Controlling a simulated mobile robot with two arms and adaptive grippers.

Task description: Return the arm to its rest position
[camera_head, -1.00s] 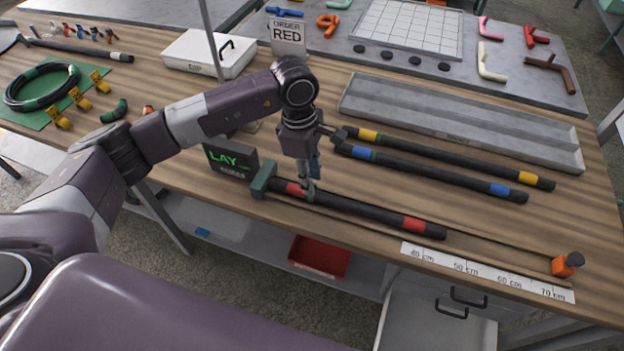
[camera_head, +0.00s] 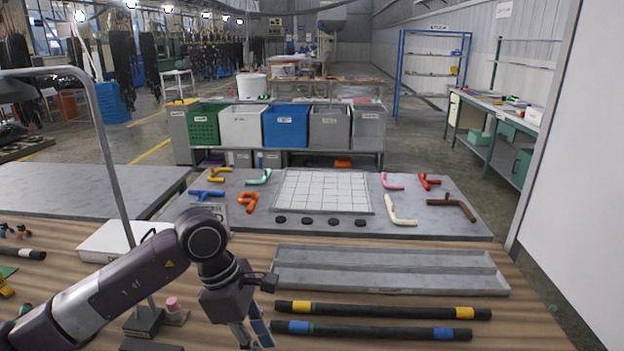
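My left arm comes in from the left, and its gripper (camera_head: 254,338) points down at the bottom edge of the head view. Its fingers show near that edge, but whether they are parted or closed on something is not clear. The gripper is left of the blue-banded hose (camera_head: 370,330) and below the left end of the yellow-banded hose (camera_head: 380,311). Both hoses lie on the wooden table (camera_head: 535,325). The red-banded hose is out of view below. My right gripper is not in view.
A grey two-channel tray (camera_head: 390,282) lies behind the hoses. A grey board with a white grid (camera_head: 322,190) and coloured pipe pieces is farther back. A white box (camera_head: 112,240) and a thin metal post (camera_head: 110,160) stand at left. Bins (camera_head: 286,125) line the background.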

